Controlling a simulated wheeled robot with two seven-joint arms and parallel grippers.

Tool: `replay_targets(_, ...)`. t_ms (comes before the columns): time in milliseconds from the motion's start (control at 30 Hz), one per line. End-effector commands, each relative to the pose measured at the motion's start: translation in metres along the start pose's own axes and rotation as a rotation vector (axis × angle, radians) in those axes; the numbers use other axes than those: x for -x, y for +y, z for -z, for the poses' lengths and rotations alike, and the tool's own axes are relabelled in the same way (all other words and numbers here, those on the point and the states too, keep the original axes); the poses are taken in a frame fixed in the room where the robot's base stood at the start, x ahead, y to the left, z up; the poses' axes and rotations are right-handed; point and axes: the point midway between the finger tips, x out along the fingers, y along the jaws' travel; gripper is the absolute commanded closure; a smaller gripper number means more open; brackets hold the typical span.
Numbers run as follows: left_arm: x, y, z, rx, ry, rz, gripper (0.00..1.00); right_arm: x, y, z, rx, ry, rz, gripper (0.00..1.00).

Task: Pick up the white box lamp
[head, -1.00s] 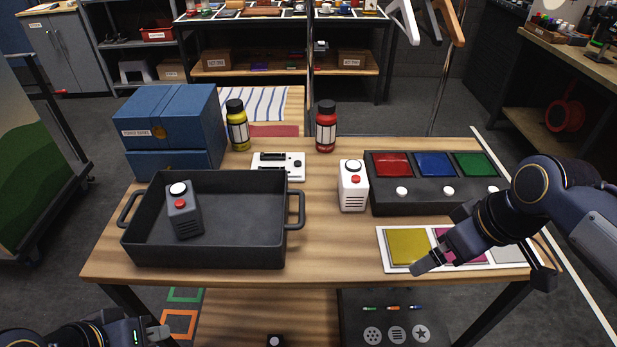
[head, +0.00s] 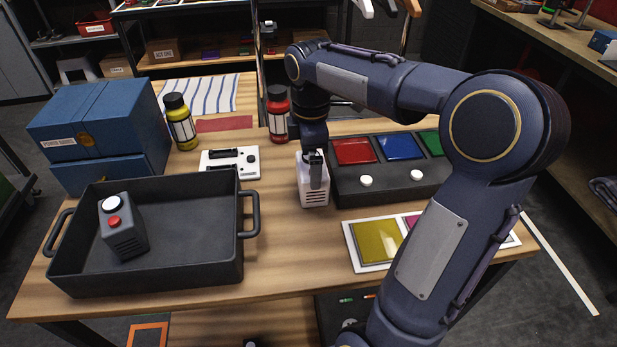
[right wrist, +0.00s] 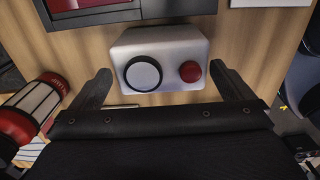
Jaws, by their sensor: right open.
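The white box lamp (head: 314,198) stands upright on the wooden table, left of the dark button panel. My right gripper (head: 315,170) is right above it, pointing down, and hides part of its top. In the right wrist view the lamp's top (right wrist: 163,47) shows a white round dome and a red button. The open right gripper (right wrist: 160,70) has one finger on each side of the lamp, with gaps left and right and nothing held. My left gripper is out of view.
A black tray (head: 190,268) holding a grey box lamp (head: 124,232) is at the left. Red (head: 278,115) and yellow (head: 180,122) bottles and a white device (head: 230,162) stand behind. The button panel (head: 388,180) is close on the lamp's right; a colour-pad board (head: 350,243) lies in front.

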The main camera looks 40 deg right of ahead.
Motion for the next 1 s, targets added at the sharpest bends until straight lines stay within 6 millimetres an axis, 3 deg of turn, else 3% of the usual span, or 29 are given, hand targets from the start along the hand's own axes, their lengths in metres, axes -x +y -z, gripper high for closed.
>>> replay_targets(200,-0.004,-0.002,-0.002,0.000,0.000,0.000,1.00,-0.032,-0.001,-0.003,-0.001,-0.001,0.002,0.00)
replay_targets(500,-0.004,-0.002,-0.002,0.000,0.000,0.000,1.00,-0.036,-0.001,-0.003,-0.001,0.000,0.000,0.00)
replay_targets(867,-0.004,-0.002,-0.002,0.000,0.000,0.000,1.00,-0.036,-0.001,-0.002,-0.001,0.001,0.000,0.46)
replay_targets(1000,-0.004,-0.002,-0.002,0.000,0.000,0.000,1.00,-0.035,-0.001,-0.002,-0.001,0.002,-0.002,0.48)
